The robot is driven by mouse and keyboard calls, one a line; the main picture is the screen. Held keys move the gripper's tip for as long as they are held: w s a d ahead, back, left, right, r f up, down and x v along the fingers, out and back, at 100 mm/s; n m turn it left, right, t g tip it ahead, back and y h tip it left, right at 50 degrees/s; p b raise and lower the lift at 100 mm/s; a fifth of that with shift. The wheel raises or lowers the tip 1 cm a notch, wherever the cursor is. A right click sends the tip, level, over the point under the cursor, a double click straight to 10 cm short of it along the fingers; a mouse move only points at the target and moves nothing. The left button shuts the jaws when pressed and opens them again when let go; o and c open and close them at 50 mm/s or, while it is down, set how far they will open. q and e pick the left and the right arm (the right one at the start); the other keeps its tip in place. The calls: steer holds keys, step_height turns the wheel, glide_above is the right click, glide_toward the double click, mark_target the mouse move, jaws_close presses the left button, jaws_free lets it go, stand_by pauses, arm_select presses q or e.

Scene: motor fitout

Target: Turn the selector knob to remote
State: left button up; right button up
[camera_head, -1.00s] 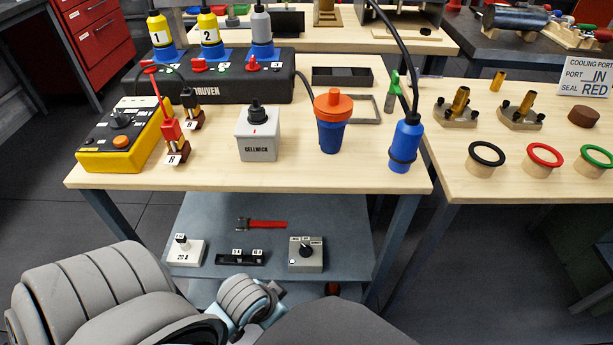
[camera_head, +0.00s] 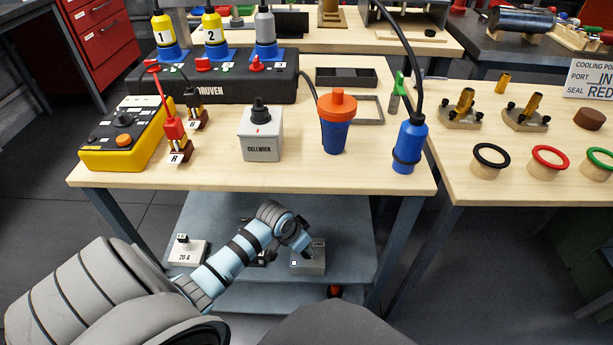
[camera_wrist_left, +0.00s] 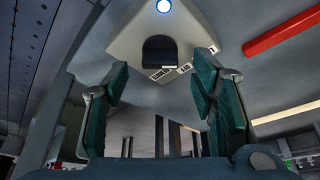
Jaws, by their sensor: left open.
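The selector box (camera_head: 312,263), a light grey box with a black knob, sits on the lower shelf. My left arm covers much of it in the head view. In the left wrist view the box (camera_wrist_left: 125,40) shows its black knob (camera_wrist_left: 160,52), printed labels beside the knob and a round blue-white light. My left gripper (camera_wrist_left: 160,75) is open, its two green-padded fingers apart with the knob ahead between them. I cannot tell whether the fingers touch anything. The knob's setting cannot be read. My right gripper is not in view.
On the shelf, a 20 A switch block (camera_head: 186,252) stands left of my arm. A red-handled tool (camera_wrist_left: 292,32) lies near the box. The wooden tabletop (camera_head: 350,180) overhangs above, holding a Cellwick box (camera_head: 262,148), a blue-orange cup (camera_head: 336,125) and a yellow control box (camera_head: 125,140).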

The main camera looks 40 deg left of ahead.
arm_select(q)
steer(key=shift+b+x, duration=0.35)
steer(key=shift+x, duration=0.75)
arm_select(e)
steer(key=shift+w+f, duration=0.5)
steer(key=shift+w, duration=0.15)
arm_select(q)
steer(key=c, duration=1.1)
steer(key=shift+r, duration=0.1)
steer(key=shift+c, duration=0.2)
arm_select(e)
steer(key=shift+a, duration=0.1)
